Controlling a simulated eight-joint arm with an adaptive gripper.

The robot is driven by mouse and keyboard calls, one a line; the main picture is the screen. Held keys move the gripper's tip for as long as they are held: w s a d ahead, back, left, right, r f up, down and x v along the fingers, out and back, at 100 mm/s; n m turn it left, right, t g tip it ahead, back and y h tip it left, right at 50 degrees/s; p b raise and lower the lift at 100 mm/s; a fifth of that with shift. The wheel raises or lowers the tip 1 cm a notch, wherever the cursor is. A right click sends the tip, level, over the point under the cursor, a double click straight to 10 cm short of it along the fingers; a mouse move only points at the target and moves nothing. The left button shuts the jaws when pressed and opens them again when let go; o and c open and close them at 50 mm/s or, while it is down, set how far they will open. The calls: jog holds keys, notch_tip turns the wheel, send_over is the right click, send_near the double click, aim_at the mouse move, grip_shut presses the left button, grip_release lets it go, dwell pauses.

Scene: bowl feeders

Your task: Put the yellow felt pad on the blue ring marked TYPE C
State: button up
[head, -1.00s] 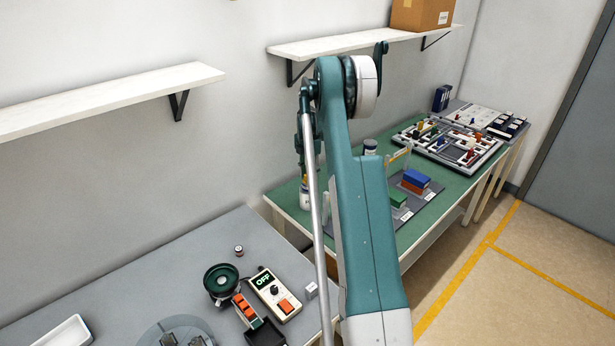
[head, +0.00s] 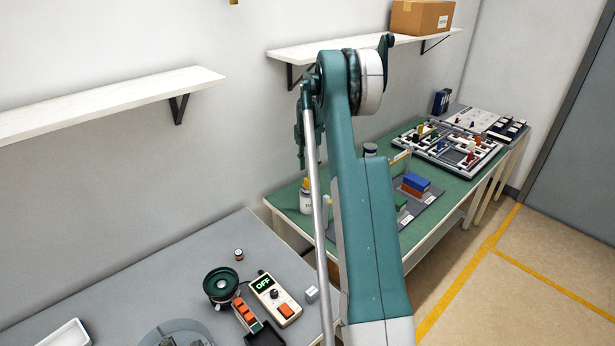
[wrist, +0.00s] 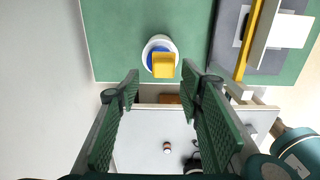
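A yellow piece (wrist: 163,65), which I take to be the felt pad, sits over a round white container (wrist: 149,47) with blue showing beneath the yellow. In the head view the white container (head: 305,204) stands upright near the left end of the green table, with the yellow piece (head: 306,184) on top. Lettering on it is too small to read, so I cannot confirm TYPE C. My gripper (wrist: 160,82) is open, its green fingers apart with nothing between them. In the head view my gripper (head: 301,148) hangs above the container, clear of it.
On the green table (head: 281,197), a grey mat with a blue block (head: 416,182) and a yellow-barred frame (head: 400,158) lies right of the container. A grey table (head: 180,268) with a control box (head: 275,299) is nearer. A shelf (head: 330,48) is on the wall above.

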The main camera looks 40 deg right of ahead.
notch_tip(320, 180, up, 6)
jog(key=shift+r, duration=0.15)
dwell(0.4)
jog(key=shift+a, duration=0.1)
dwell(0.3)
jog(key=s+a+r+m+t, duration=0.1)
jog(key=s+a+r+m, duration=0.25)
jog(key=a+r, duration=1.1)
jog(key=s+a+r+m+t, duration=0.1)
jog(key=s+a+r+m, duration=0.15)
jog(key=a, duration=0.45)
jog(key=s+a+r+m+h, duration=0.1)
jog(key=s+a+r, duration=0.1)
jog(key=s+a, duration=0.3)
jog(key=s+a+r+m+t, duration=0.1)
jog(key=s+a+r, duration=0.1)
jog(key=a, duration=0.6)
jog(key=s+a+m+t, duration=0.2)
jog(key=s+a+m, duration=0.3)
jog(key=s+a, duration=0.85)
jog(key=s+a+f+m+t, duration=0.1)
jog(key=s+a+f+m, duration=0.1)
jog(key=s, duration=0.5)
jog(key=s+a+f+m+t+y, duration=0.1)
jog(key=s+a+f+m, duration=0.2)
jog(key=s+a, duration=0.3)
jog(key=shift+s+a+f, duration=0.35)
jog(key=shift+s+f, duration=0.35)
jog(key=shift+s, duration=0.45)
